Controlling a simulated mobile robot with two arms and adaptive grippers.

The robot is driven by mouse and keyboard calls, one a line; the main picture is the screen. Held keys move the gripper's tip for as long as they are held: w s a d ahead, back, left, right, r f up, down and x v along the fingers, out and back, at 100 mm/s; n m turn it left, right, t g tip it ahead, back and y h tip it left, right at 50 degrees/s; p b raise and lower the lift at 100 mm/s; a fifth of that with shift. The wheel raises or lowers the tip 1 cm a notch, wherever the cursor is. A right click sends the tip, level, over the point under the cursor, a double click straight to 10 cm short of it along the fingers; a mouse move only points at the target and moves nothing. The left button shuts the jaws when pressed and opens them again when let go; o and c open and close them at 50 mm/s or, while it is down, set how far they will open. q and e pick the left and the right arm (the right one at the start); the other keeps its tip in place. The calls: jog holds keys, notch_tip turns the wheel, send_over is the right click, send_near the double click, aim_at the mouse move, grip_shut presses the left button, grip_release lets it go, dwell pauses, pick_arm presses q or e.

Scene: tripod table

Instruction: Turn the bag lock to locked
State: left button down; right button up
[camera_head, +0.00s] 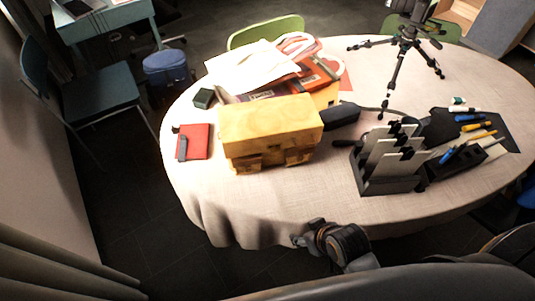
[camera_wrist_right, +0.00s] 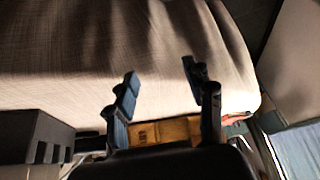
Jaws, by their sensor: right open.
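The yellow-orange bag (camera_head: 270,125) stands upright on the round table, left of the middle, with two pocket-like parts low on its front. Its lock is too small to make out. My right gripper (camera_head: 308,234) is at the table's front edge, below and apart from the bag. In the right wrist view my right gripper (camera_wrist_right: 160,82) has its two fingers spread with nothing between the tips. Part of the yellow bag (camera_wrist_right: 165,131) shows beyond the finger bases. My left gripper is not in view.
The table (camera_head: 260,215) has a pale cloth. A dark file holder (camera_head: 385,185) with pale sheets stands right of the bag. A red notebook (camera_head: 195,142) lies left, papers (camera_head: 250,65) lie behind, and a tripod (camera_head: 405,55) stands at the back right. The cloth in front of the bag is clear.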

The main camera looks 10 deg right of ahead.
aim_at(275, 148)
jog(key=w+a+r+t, duration=0.2)
jog(key=t, duration=0.1)
jog(key=w+a+r+t+y, duration=0.1)
jog(key=w+a+r+t, duration=0.1)
jog(key=w+t, duration=0.1)
jog(key=w+a+r+t, duration=0.1)
jog(key=w+r+t, duration=0.1)
jog(key=t, duration=0.1)
jog(key=shift+w+a+m+t+p, duration=0.15)
jog(key=shift+a+m+t+p, duration=0.15)
jog(key=shift+a+p, duration=0.1)
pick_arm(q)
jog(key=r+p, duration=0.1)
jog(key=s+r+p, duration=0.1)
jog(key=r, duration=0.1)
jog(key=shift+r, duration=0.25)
pick_arm(e)
jog(key=w+d+r+m+t+h, duration=0.1)
jog(key=w, duration=0.5)
jog(key=w+d+r+m+t+h, duration=0.1)
jog(key=w+d+r+t, duration=0.1)
jog(key=w, duration=0.5)
jog(key=shift+h, duration=0.4)
jog(key=shift+c, duration=0.2)
grip_shut()
